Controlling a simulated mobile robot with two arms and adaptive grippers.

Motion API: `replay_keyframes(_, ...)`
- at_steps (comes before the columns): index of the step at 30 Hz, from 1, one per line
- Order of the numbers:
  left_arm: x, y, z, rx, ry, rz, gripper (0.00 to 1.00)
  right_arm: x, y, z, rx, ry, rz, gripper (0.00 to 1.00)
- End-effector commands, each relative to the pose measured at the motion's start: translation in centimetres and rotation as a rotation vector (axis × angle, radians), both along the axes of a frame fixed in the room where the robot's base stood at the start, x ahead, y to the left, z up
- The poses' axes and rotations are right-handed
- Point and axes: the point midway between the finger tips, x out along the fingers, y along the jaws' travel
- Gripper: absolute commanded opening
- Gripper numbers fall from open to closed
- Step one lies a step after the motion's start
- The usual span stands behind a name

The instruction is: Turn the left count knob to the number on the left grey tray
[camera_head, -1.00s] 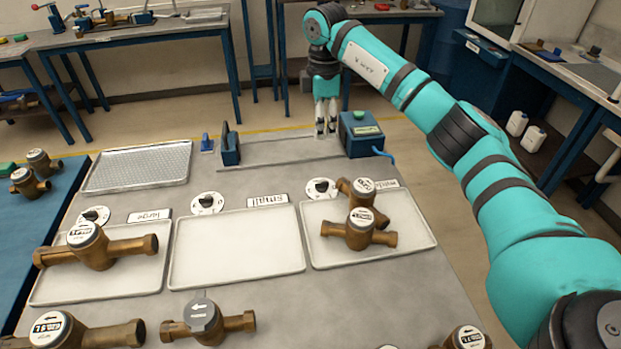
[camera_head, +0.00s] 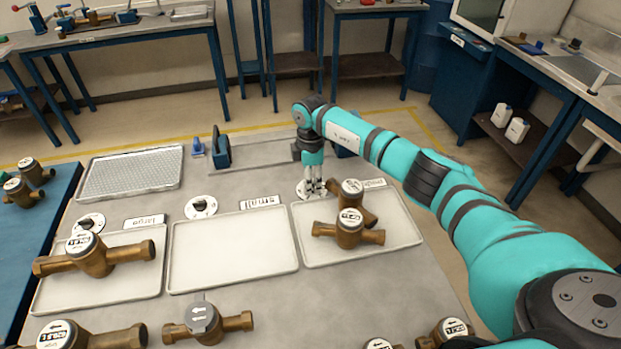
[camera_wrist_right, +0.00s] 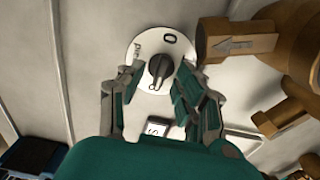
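The left count knob (camera_head: 90,222) is a black knob on a round white dial behind the left tray (camera_head: 60,297), beside the "large" label. A brass meter (camera_head: 92,255) lies on that tray; I cannot read any number on the tray. The middle dial knob (camera_head: 199,206) stands behind the empty middle tray. My right gripper (camera_head: 314,190) is at the right dial, behind the right tray. In the right wrist view its open fingers (camera_wrist_right: 158,82) stand on either side of that black right knob (camera_wrist_right: 160,68). I cannot tell whether they touch it. My left gripper is out of view.
The right tray (camera_head: 405,240) holds two brass meters (camera_head: 349,230), close to my right gripper. A mesh tray (camera_head: 130,172) and a blue clamp (camera_head: 221,148) stand farther back. More brass meters (camera_head: 208,322) lie along the front. The middle tray (camera_head: 235,250) is empty.

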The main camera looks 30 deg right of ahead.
Motion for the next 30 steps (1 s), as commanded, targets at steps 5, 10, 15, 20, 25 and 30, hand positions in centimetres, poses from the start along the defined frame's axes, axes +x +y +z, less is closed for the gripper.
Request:
replay_keyframes(5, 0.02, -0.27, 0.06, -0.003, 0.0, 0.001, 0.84, 0.0, 0.02, -0.42, 0.0, 0.0, 0.001, 0.35)
replay_keyframes(10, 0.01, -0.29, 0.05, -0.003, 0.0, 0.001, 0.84, 0.0, 0.02, -0.4, 0.0, 0.0, 0.001, 0.33)
replay_keyframes(15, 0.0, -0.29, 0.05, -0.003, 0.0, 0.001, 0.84, 0.0, 0.02, -0.38, 0.0, 0.0, 0.0, 0.11)
replay_keyframes(20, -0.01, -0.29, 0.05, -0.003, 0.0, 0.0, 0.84, 0.0, 0.01, -0.37, 0.0, -0.001, 0.0, 0.0)
replay_keyframes(25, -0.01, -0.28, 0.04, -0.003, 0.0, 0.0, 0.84, 0.01, 0.0, -0.37, 0.0, -0.001, 0.002, 0.0)
replay_keyframes(30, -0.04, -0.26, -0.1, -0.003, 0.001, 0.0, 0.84, 0.0, -0.02, -0.39, 0.0, -0.001, 0.026, 0.0)
